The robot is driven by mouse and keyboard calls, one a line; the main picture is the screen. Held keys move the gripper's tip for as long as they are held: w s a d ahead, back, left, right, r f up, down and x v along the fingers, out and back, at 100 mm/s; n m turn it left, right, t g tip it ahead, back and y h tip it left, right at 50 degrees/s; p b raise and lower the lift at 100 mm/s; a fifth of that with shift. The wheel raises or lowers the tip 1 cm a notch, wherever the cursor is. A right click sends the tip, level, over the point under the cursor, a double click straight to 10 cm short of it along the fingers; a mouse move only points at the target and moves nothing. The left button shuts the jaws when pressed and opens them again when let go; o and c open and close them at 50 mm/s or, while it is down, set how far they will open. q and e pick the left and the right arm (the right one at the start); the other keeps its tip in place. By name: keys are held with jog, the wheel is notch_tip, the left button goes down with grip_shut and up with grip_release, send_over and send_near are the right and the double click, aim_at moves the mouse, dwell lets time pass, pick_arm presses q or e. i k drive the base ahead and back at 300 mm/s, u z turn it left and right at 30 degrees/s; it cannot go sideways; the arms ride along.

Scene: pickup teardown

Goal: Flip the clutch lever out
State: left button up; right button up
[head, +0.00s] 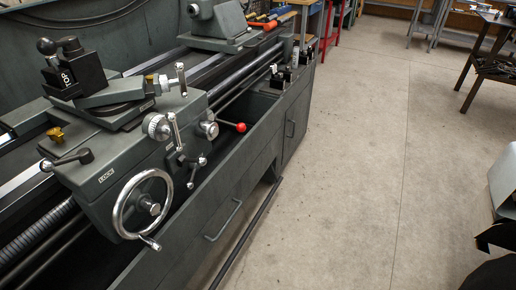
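A grey metal lathe (120,185) fills the left side of the head view. A lever with a red ball knob (240,127) sticks out to the right from the carriage, over the chip tray. Smaller levers with metal handles, one on the apron front (192,168) and one above it (176,128), sit left of the red knob. I cannot tell for sure which of these is the clutch lever. A large handwheel (143,206) is at the lower front of the carriage. Neither of my grippers is in view.
A black-knobbed lever (67,160) sticks out left of the handwheel. The cabinet has a handle (222,221), and a long bar (247,234) runs low along its front. A dark table (490,60) stands at the far right.

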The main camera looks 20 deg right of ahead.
aim_at(182, 160)
jog(key=z, duration=1.7)
jog(key=i, duration=0.6)
jog(key=u, duration=0.9)
